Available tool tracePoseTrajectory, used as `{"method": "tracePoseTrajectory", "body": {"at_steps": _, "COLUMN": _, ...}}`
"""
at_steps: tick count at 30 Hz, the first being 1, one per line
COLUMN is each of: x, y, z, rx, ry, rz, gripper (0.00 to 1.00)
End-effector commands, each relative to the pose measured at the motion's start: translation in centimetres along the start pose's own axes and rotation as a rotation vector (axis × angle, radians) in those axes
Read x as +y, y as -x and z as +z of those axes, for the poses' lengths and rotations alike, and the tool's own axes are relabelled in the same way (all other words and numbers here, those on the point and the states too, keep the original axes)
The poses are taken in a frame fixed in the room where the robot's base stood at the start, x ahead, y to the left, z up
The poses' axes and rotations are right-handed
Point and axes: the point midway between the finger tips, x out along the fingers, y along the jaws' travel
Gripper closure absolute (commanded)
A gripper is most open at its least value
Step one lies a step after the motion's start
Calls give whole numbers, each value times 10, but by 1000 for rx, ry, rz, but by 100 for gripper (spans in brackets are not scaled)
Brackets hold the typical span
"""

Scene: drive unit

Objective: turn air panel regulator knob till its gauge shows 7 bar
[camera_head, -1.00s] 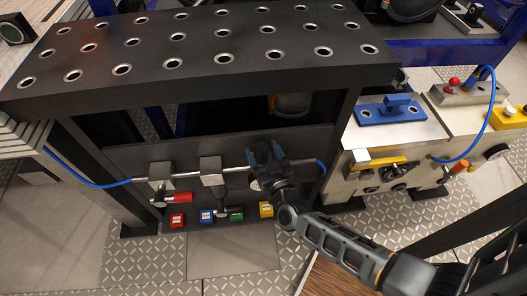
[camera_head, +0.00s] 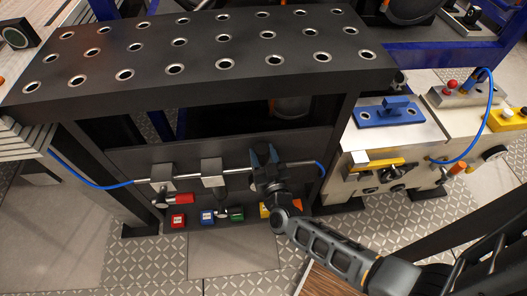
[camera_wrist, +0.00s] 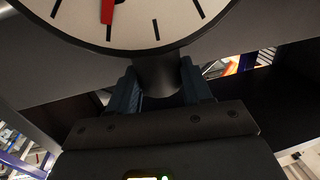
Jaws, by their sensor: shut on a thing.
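The air panel (camera_head: 128,160) is a dark upright plate under the black table, crossed by a metal pipe with blue hoses. My gripper (camera_head: 264,155) is at the right part of this pipe. In the wrist view, its two blue-grey fingers (camera_wrist: 160,88) are closed on either side of a dark round regulator knob (camera_wrist: 157,70). The white gauge (camera_wrist: 135,32) sits just above the knob, with a red needle and black tick marks. Its upper part is cut off and no numbers are readable. My gripper hides the gauge and knob in the head view.
A red-handled valve (camera_head: 180,198) and a grey block (camera_head: 212,168) are left of my gripper. Red, blue, green and yellow tags line the panel's lower edge. The black perforated table (camera_head: 200,57) overhangs it. A fixture with a blue plate (camera_head: 390,113) stands at the right.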

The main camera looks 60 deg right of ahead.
Motion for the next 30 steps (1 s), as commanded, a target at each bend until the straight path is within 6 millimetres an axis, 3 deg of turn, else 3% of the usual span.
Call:
{"method": "tracePoseTrajectory", "body": {"at_steps": 12, "x": -5, "y": -1, "z": -1, "rx": 0, "ry": -2, "rz": 226, "gripper": 81}}
{"method": "tracePoseTrajectory", "body": {"at_steps": 23, "x": -5, "y": 0, "z": 0, "rx": -2, "ry": 2, "rz": 245, "gripper": 81}}
{"method": "tracePoseTrajectory", "body": {"at_steps": 24, "x": -5, "y": 0, "z": 0, "rx": -2, "ry": 2, "rz": 245, "gripper": 50}}
{"method": "tracePoseTrajectory", "body": {"at_steps": 30, "x": -4, "y": 0, "z": 0, "rx": -2, "ry": 2, "rz": 245, "gripper": 31}}
